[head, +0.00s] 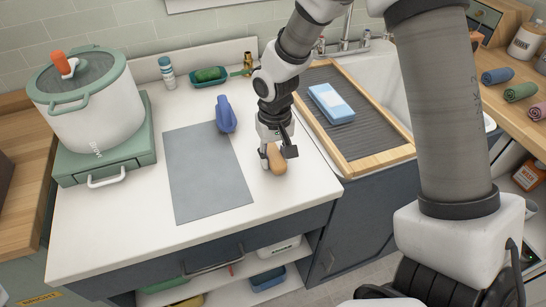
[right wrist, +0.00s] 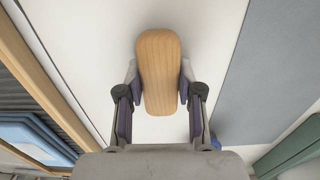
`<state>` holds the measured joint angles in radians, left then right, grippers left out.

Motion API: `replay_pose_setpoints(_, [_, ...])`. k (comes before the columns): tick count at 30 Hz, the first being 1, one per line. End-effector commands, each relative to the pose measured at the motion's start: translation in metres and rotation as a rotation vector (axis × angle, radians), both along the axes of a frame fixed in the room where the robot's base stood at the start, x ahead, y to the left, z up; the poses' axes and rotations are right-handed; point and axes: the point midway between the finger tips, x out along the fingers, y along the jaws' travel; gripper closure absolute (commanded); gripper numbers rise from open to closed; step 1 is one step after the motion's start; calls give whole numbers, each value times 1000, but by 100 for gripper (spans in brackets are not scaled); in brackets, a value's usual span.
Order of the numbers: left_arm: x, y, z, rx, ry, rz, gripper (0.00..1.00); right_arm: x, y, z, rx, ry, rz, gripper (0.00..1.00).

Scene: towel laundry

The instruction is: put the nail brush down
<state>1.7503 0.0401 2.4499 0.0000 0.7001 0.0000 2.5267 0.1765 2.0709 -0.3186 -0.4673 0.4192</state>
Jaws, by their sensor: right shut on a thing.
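The nail brush (head: 277,164), with a smooth wooden back, is between the fingers of my right gripper (head: 274,153) over the white counter (head: 285,197), right of the grey mat. In the right wrist view the brush (right wrist: 158,62) points away from the palm, with one finger of the right gripper (right wrist: 160,92) against each side. Its underside is hidden, and I cannot tell whether it touches the counter. My left gripper is not in view.
A grey mat (head: 205,172) lies left of the brush. A blue-purple object (head: 225,115) stands behind the mat. A large pot (head: 92,115) stands left. Counter near the front edge is clear.

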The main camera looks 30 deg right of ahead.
Motion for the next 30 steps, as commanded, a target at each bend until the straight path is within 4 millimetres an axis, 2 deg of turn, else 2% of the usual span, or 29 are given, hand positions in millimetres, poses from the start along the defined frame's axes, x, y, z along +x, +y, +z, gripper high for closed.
replay_pose_setpoints(4, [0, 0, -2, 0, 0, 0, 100, 0, 0, -4, 0, 0, 0, 92])
replay_pose_setpoints(5, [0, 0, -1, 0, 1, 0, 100, 0, 0, -4, 0, 0, 0, 57])
replay_pose_setpoints(6, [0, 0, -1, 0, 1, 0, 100, 0, 0, -3, 0, 0, 0, 43])
replay_pose_setpoints(7, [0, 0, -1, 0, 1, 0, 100, 0, 0, -4, 0, 0, 0, 39])
replay_pose_setpoints(15, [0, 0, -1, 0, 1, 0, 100, 0, 0, -3, 0, 0, 0, 39])
replay_pose_setpoints(19, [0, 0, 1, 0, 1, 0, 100, 1, 0, 7, 0, -2, 0, 39])
replay_pose_setpoints(23, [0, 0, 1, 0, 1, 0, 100, 1, 0, 34, 0, -5, 0, 39])
replay_pose_setpoints(30, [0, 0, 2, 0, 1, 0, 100, 1, 0, 96, 0, -5, -1, 39])
